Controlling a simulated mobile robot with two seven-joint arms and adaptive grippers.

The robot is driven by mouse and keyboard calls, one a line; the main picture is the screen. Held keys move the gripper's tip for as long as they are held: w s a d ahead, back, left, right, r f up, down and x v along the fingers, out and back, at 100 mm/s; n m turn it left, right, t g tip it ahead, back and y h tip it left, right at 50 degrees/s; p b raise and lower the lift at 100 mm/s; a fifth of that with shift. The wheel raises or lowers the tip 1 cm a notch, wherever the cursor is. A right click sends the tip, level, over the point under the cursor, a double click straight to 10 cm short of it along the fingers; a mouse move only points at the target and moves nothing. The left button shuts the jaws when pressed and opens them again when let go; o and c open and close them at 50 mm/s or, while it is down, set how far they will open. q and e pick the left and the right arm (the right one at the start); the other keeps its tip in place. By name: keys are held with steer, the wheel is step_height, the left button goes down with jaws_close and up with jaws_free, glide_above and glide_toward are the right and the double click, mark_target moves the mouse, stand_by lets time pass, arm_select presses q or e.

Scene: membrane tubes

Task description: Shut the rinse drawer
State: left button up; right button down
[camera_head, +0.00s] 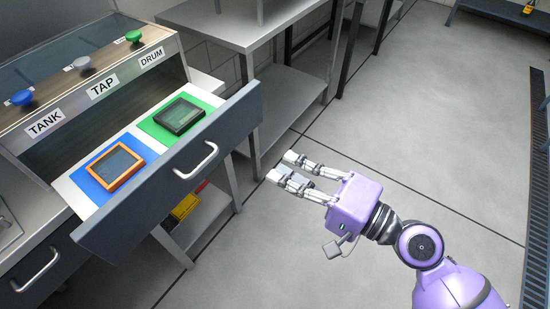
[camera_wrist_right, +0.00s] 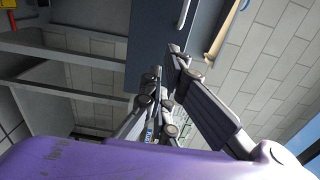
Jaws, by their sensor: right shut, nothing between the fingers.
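An open drawer with a dark grey front (camera_head: 160,178) sticks out from under the labelled panel. Its silver handle (camera_head: 197,162) faces my right gripper (camera_head: 281,167). Inside lie an orange-framed device (camera_head: 115,167) on a blue pad and a dark device (camera_head: 180,115) on a green pad. No rinse label shows. My right gripper is shut and empty, apart from the drawer, to the right of its handle. The right wrist view shows the gripper (camera_wrist_right: 164,62) with a dark panel (camera_wrist_right: 160,30) and a silver handle (camera_wrist_right: 183,13) beyond it. My left gripper is out of view.
Another handle (camera_head: 36,270) is at lower left. A steel table (camera_head: 240,25) stands behind the drawer. Bare floor (camera_head: 440,120) lies to the right.

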steer(key=p, duration=0.3)
glide_toward(223, 136)
steer(key=x, duration=0.5)
steer(key=shift+w+a+r, duration=0.15)
steer(key=shift+w, duration=0.05)
steer(key=shift+w+a, duration=0.35)
steer(key=shift+a, duration=0.15)
steer(key=shift+w+a, duration=0.1)
